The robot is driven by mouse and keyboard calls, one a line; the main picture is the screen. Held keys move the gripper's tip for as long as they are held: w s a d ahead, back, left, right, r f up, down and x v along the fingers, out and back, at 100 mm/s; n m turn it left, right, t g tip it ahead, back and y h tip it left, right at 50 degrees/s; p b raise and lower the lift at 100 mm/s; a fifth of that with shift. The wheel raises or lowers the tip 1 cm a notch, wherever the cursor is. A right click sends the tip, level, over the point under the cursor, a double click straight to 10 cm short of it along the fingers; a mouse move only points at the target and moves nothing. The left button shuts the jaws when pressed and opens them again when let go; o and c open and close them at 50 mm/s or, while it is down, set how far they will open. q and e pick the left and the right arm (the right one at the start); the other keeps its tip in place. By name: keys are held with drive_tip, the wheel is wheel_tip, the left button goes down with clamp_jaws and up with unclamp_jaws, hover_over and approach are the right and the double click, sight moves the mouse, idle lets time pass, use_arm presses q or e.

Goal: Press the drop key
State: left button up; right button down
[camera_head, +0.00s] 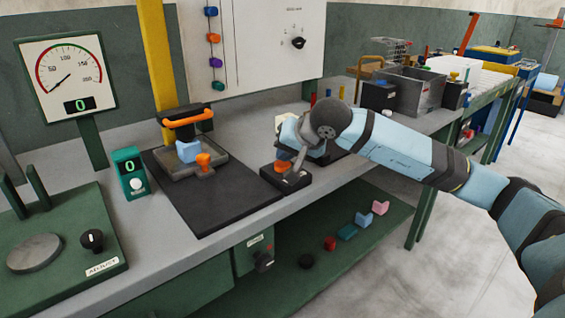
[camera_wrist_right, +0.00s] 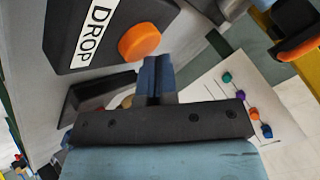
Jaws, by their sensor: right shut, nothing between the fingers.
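The drop key is a black box (camera_head: 290,182) with a round orange button (camera_head: 281,166), on the bench to the right of the black mat. In the right wrist view the box (camera_wrist_right: 62,40) carries a white "DROP" label (camera_wrist_right: 90,35), and its orange button (camera_wrist_right: 140,42) shows whole. My right gripper (camera_head: 290,156) is shut and empty, close by the button in the head view. In the right wrist view its blue fingertips (camera_wrist_right: 156,66) are together just below the button. I cannot tell whether they touch it. My left gripper is not in view.
A green counter box (camera_head: 131,174) and a dial gauge (camera_head: 70,75) stand left. A lower shelf (camera_head: 370,230) holds several coloured pieces.

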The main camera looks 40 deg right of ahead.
sight(285, 163)
drive_tip(key=shift+r, duration=0.55)
drive_tip(key=shift+r+p, duration=1.7)
drive_tip(key=shift+r, duration=0.85)
